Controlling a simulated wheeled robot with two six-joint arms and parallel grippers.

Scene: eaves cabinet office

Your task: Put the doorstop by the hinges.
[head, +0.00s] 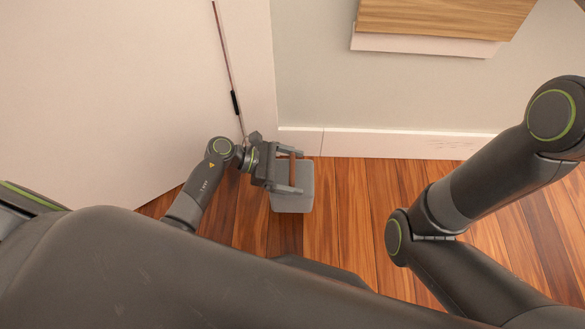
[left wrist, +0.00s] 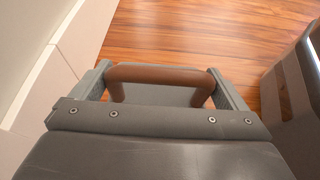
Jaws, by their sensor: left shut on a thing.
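The doorstop (head: 293,203) is a grey block with a brown bar handle, low near the foot of the wall in the head view. My left gripper (head: 296,171) is above it, shut on the handle, one finger at each end. The brown handle also shows in the left wrist view (left wrist: 160,74). I cannot tell whether the block touches the floor. A dark hinge (head: 235,102) sits in the narrow gap along the white door's (head: 110,85) edge, up and left of the gripper. My right gripper is out of view; only its arm shows at right.
A white baseboard (head: 375,143) runs along the wall behind the doorstop. A wooden-topped ledge (head: 445,17) juts from the wall at upper right. The wooden floor (head: 345,215) to the right of the doorstop is clear.

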